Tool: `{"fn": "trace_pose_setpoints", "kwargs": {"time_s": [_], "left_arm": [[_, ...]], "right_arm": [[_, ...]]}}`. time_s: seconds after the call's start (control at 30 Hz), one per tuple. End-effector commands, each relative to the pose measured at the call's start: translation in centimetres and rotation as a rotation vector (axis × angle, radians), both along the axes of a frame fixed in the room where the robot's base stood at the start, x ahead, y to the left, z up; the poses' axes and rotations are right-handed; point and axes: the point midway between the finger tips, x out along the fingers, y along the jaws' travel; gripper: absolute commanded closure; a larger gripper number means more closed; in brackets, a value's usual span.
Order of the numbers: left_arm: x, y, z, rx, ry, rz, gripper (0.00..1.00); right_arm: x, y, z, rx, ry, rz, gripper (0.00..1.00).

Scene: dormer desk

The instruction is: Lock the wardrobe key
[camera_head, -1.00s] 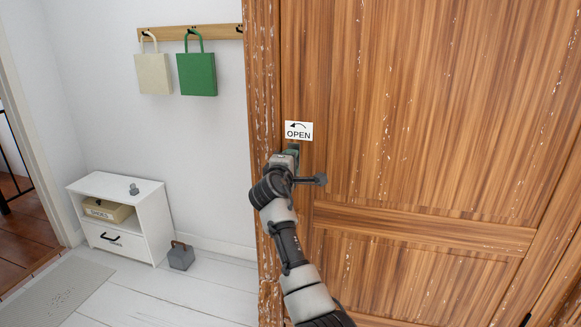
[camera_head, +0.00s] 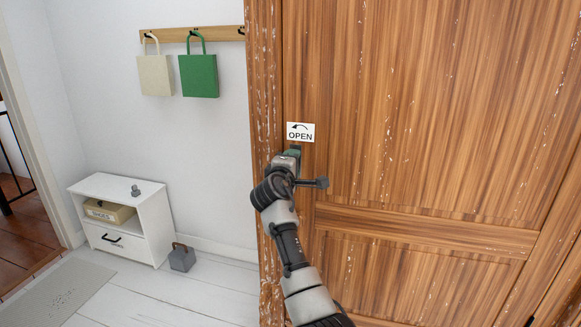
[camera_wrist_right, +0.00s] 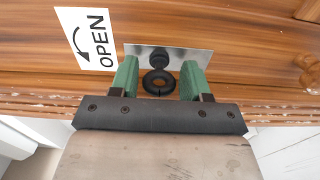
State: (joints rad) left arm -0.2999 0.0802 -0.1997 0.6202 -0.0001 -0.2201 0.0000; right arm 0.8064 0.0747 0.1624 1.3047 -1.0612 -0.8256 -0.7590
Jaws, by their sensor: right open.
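The wooden wardrobe door (camera_head: 430,120) fills the right of the head view. The dark key (camera_wrist_right: 159,83) has a ring-shaped head and sits in front of a metal lock plate (camera_wrist_right: 195,55) in the right wrist view. My right gripper (camera_wrist_right: 159,72) is open, with one green finger on each side of the key. Gaps show between the fingers and the ring. In the head view my right gripper (camera_head: 294,150) is at the door, just below the OPEN sign (camera_head: 300,132), and hides the key. My left gripper is not in view.
The sign's curved arrow points left in the head view. A white cabinet (camera_head: 148,237) with a drawer stands at the lower left, with a grey weight-like object (camera_head: 182,260) beside it. Beige (camera_head: 156,75) and green (camera_head: 198,77) bags hang from a wall rail. The floor before the cabinet is mostly clear.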

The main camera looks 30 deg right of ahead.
Motion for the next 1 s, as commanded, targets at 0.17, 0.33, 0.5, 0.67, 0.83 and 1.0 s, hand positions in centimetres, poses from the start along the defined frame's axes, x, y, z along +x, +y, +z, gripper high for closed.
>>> {"fn": "trace_pose_setpoints", "kwargs": {"time_s": [0.17,0.33,0.5,0.67,0.83,1.0], "left_arm": [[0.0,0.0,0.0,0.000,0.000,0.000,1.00],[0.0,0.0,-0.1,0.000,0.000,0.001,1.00],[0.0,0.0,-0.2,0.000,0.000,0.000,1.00],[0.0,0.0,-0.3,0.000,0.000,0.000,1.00],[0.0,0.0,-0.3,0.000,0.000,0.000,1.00],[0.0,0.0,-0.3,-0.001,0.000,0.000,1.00]], "right_arm": [[-1.1,1.4,-0.1,0.001,-0.001,0.002,0.53],[-3.3,4.1,-0.2,0.002,-0.001,0.004,0.53],[-5.4,6.4,-0.1,0.002,-0.001,0.002,0.53],[-6.6,7.8,-0.1,0.002,-0.001,0.002,0.53],[-7.0,8.2,-0.1,0.001,0.001,0.000,0.53],[-7.0,8.2,-0.1,0.001,0.001,0.000,0.53]]}}
